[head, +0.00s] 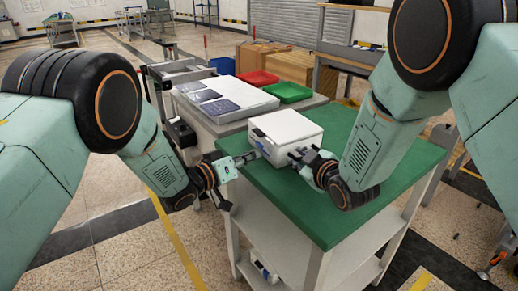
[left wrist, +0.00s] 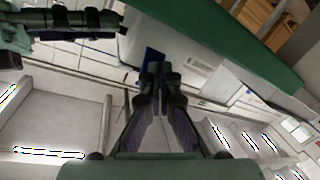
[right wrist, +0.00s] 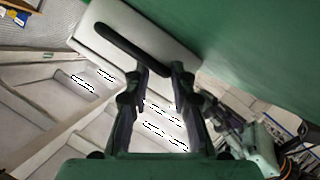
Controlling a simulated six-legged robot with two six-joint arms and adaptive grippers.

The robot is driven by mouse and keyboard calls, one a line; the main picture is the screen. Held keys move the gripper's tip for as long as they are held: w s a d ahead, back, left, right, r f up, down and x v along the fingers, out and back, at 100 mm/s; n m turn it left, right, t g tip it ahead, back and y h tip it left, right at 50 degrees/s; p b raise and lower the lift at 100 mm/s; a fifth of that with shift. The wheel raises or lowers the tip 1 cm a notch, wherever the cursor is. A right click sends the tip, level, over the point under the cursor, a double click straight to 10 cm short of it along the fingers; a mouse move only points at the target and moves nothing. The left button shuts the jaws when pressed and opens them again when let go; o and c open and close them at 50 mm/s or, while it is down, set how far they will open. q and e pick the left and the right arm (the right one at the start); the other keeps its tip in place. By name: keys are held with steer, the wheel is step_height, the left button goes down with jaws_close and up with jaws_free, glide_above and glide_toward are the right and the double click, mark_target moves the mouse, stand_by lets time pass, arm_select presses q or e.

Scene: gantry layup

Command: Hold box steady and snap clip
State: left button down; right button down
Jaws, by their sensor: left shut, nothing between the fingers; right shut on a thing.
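A white tray with dark panels (head: 226,98) lies on the grey bench behind. Red (head: 258,78) and green (head: 288,92) trays stand beside it. Wooden crates (head: 290,68) stand further back. The green tabletop right of my right gripper is partly clear.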

arm_select(q)
steer(key=shift+w+d+r, duration=0.25)
steer(key=shift+d+r, duration=0.15)
steer(key=shift+d, duration=0.05)
arm_select(e)
steer(key=shift+s+f, duration=0.1)
steer(key=shift+f, duration=0.15)
stand_by(0.5)
arm_select(q)
steer(key=shift+a+f, duration=0.1)
steer(key=shift+s+a+f, duration=0.55)
steer(key=shift+a+f, duration=0.25)
steer(key=shift+a, duration=0.1)
steer(key=s+a+f, duration=0.2)
steer(key=a+f, duration=0.1)
steer(key=shift+a, duration=0.2)
stand_by(0.5)
arm_select(e)
steer(key=c, duration=1.3)
jaws_free()
arm_select(q)
steer(key=shift+w, duration=0.1)
arm_select(e)
steer(key=shift+o, duration=1.1)
steer(key=shift+r, duration=0.1)
